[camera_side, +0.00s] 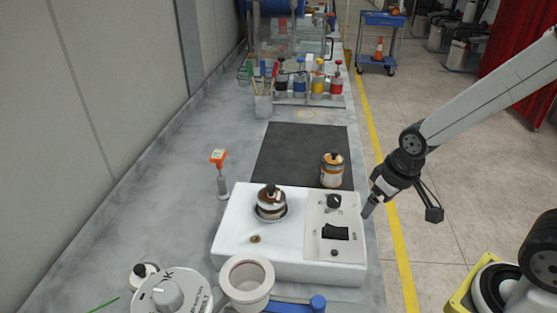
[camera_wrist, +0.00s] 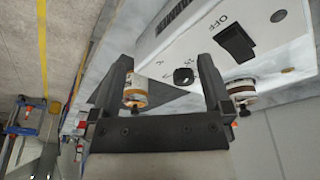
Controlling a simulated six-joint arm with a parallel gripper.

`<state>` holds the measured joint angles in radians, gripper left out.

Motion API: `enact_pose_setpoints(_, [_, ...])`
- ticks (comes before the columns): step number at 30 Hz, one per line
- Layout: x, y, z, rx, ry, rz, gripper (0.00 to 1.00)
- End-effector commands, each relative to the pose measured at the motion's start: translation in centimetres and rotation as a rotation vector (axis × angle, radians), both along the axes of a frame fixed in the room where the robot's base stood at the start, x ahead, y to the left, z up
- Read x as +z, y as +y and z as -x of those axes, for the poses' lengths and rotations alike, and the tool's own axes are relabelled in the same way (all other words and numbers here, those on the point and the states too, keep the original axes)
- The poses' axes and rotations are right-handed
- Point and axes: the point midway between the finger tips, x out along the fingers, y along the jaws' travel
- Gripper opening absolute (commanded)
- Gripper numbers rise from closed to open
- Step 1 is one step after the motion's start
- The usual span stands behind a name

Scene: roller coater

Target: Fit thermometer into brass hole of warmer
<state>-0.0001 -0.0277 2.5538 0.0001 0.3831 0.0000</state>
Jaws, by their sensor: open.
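The thermometer (camera_side: 219,158) has an orange head and stands upright in a small grey holder (camera_side: 223,186), left of the warmer. The warmer (camera_side: 235,220) is a white box with a dark knob and a black switch on its right panel. Its small brass hole (camera_side: 256,239) is in the top, in front of the jar (camera_side: 271,205) seated in its well. My gripper (camera_side: 370,207) is at the warmer's right edge, far from the thermometer. In the wrist view my gripper (camera_wrist: 165,68) is open and empty, with the warmer's panel (camera_wrist: 205,25) beyond the fingers.
Colored bottles (camera_side: 317,85) and a brush cup (camera_side: 263,105) are farther back. A white cup (camera_side: 246,280) and a round device (camera_side: 170,295) are in front. The counter left of the thermometer is clear.

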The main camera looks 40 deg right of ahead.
Motion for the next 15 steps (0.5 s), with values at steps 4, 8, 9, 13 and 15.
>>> enact_pose_setpoints(4, [1.8, 0.0, -0.1, 0.0, -0.006, 0.0, 1.0])
enact_pose_setpoints(8, [3.0, 0.0, -0.1, 0.0, -0.004, 0.0, 1.0])
enact_pose_setpoints(9, [3.4, 0.0, 0.0, 0.0, -0.004, 0.0, 1.0])
enact_pose_setpoints(13, [4.8, 0.0, 0.0, 0.0, -0.003, 0.0, 1.0])
enact_pose_setpoints(15, [5.4, 0.0, 0.0, 0.0, -0.003, 0.0, 1.0])
